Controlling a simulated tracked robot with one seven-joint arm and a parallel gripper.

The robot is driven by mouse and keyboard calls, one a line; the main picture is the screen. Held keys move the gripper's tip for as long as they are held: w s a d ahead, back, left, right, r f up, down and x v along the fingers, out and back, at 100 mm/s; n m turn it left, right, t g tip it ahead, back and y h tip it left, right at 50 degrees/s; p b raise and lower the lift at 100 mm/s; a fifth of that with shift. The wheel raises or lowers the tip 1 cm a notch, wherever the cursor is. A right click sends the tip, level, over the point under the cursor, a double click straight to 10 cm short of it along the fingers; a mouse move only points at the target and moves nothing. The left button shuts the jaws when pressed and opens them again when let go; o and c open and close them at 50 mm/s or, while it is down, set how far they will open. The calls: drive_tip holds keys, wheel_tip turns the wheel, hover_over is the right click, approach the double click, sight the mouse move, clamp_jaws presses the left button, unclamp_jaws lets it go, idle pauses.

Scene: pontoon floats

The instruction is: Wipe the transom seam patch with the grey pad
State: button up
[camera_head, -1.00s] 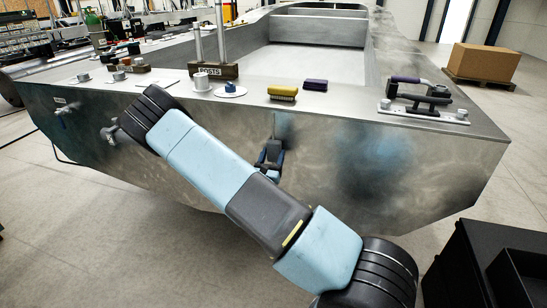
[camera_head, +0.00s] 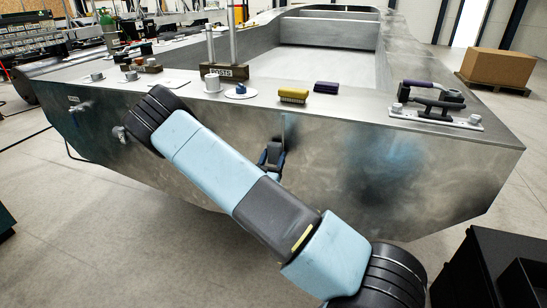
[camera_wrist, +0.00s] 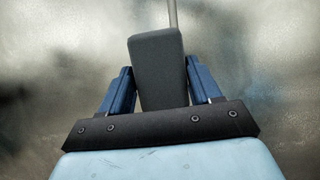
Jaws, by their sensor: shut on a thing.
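My gripper (camera_head: 273,157) is in front of the boat's flat metal transom (camera_head: 330,160), near its middle. In the wrist view my gripper (camera_wrist: 160,90) has its two blue fingers on either side of the dark grey pad (camera_wrist: 156,65) and is shut on it. The pad stands upright between the fingers, its far face hidden. A thin pale vertical strip (camera_wrist: 173,14), perhaps the seam, shows just beyond the pad's top, slightly right. I cannot make out a distinct patch outline; the pad and gripper may cover it. I cannot tell whether the pad touches the metal.
Black boxes (camera_head: 490,270) stand at lower right. A cardboard box (camera_head: 497,66) is far right.

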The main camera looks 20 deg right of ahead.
drive_tip(key=shift+s+a, duration=0.7)
drive_tip(key=shift+s, duration=0.25)
drive_tip(key=shift+s+a, duration=0.65)
drive_tip(key=shift+s, duration=0.25)
drive_tip(key=shift+s+a, duration=0.45)
drive_tip(key=shift+s, duration=0.2)
drive_tip(key=shift+s+a, duration=0.45)
drive_tip(key=shift+s, duration=0.15)
